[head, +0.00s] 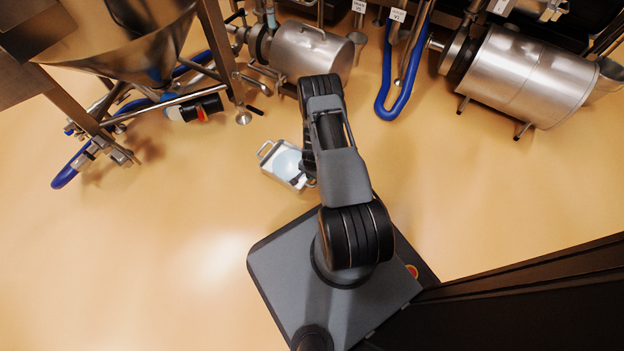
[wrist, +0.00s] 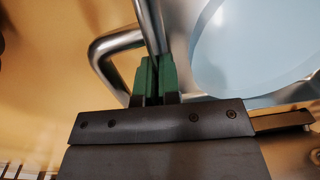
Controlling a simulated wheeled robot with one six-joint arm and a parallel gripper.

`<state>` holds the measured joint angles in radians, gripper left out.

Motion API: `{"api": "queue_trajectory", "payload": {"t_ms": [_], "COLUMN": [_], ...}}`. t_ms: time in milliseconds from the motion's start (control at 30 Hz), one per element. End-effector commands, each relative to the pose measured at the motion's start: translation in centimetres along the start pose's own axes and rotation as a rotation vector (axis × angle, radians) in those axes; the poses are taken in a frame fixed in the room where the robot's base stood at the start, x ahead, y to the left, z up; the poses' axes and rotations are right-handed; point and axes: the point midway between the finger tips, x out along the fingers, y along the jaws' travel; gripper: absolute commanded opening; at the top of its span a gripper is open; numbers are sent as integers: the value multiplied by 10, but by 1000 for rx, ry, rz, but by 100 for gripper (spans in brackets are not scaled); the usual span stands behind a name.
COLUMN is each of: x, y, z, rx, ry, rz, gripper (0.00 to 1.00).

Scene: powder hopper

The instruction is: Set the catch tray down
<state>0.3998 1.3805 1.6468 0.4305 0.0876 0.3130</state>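The catch tray (head: 272,171) is a small shiny metal tray with a loop handle at its upper left, left of my arm in the head view. A pale blue round thing (head: 287,162) lies in it. In the wrist view, the tray's metal tube handle (wrist: 103,48) runs in behind the green fingertips of my gripper (wrist: 156,78). The fingers are close together and look shut on this handle. The pale blue round surface (wrist: 260,45) is right of them. My arm hides the tray's right end in the head view. I cannot tell whether the tray touches the floor.
A steel hopper (head: 125,45) on a frame with blue hoses stands at upper left. A steel cylinder (head: 310,52) and a larger one (head: 530,78) line the back, with a blue hose loop (head: 388,95) between them. The tan floor (head: 150,240) at left is clear.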

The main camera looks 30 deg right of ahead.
Motion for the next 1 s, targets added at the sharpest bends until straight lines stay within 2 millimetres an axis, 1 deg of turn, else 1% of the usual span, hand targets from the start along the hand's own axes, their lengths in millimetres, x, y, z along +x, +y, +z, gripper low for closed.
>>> {"api": "queue_trajectory", "payload": {"t_ms": [67,200,300,700,733,800,1000], "x": [8,28,35,36,37,37,37], "y": [2,3,3,3,4,4,4], "z": [-6,-4,-4,-4,-4,-4,-4], "rx": [3,2,2,1,1,1,1], "ry": [2,1,2,2,0,0,0], "rz": [-1,-1,-1,-1,0,0,0], "gripper": [0,0,0,0,5,12,30]}}
